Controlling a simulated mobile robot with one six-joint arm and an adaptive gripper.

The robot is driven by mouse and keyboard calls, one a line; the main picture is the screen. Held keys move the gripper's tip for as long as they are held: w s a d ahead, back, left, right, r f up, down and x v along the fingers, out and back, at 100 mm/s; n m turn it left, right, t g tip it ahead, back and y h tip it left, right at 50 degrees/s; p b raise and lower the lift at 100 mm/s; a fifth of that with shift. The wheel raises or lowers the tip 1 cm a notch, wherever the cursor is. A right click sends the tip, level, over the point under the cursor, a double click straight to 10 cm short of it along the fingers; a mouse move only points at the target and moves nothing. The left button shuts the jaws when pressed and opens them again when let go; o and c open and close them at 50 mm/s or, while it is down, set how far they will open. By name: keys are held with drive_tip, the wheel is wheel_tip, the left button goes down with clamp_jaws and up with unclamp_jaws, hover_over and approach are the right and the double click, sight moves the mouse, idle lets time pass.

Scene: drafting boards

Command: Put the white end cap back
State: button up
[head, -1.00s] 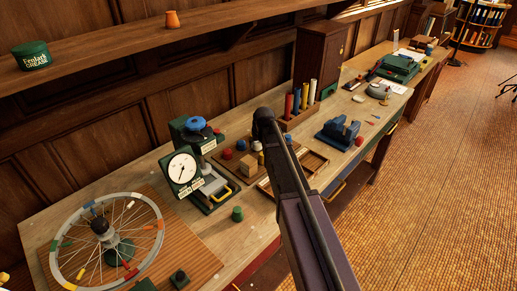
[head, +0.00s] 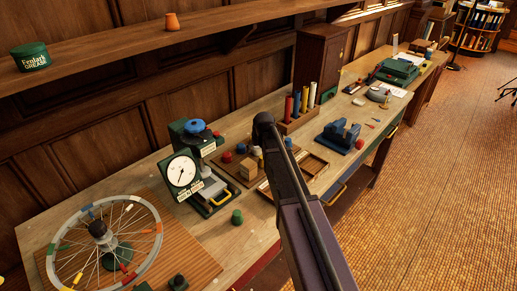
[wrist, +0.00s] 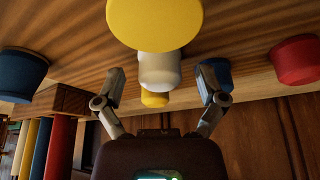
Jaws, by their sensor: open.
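In the wrist view the white end cap (wrist: 158,74) shows between the fingertips of my gripper (wrist: 160,82), with a gap on each side. My gripper is open and holds nothing. A large yellow disc (wrist: 155,20) overlaps part of the white cap from the camera's side. A smaller yellow piece (wrist: 155,99) shows just beyond the white cap. In the head view a small white piece (head: 257,140) stands on the wooden board, just left of my arm. My gripper is hidden there behind my arm.
A blue cap (wrist: 20,75) and a red cap (wrist: 296,61) stand to either side. Another blue piece (wrist: 216,75) is beside the right finger. A rack of coloured tubes (head: 305,97) stands behind the board. A green dial gauge (head: 181,172) stands to the left.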

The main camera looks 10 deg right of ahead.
drive_tip(key=shift+r, duration=0.15)
drive_tip(key=p+v, duration=1.1)
drive_tip(key=v, duration=0.1)
idle(0.6)
drive_tip(key=shift+s, duration=0.1)
idle(0.6)
drive_tip(key=s+f+m+g, duration=0.1)
drive_tip(key=s+g, duration=0.3)
drive_tip(key=s, duration=2.1)
drive_tip(key=shift+s+d+f+m+h, duration=0.25)
drive_tip(key=shift+s+d+m+h, duration=0.05)
drive_tip(key=shift+s+d+m, duration=0.1)
drive_tip(key=shift+o, duration=0.7)
drive_tip(key=w+r+n+t+y+p, duration=0.1)
drive_tip(key=w+r+n+t, duration=0.1)
drive_tip(key=w, duration=2.4)
drive_tip(key=shift+n+t, duration=0.6)
drive_tip(key=shift+t, duration=0.4)
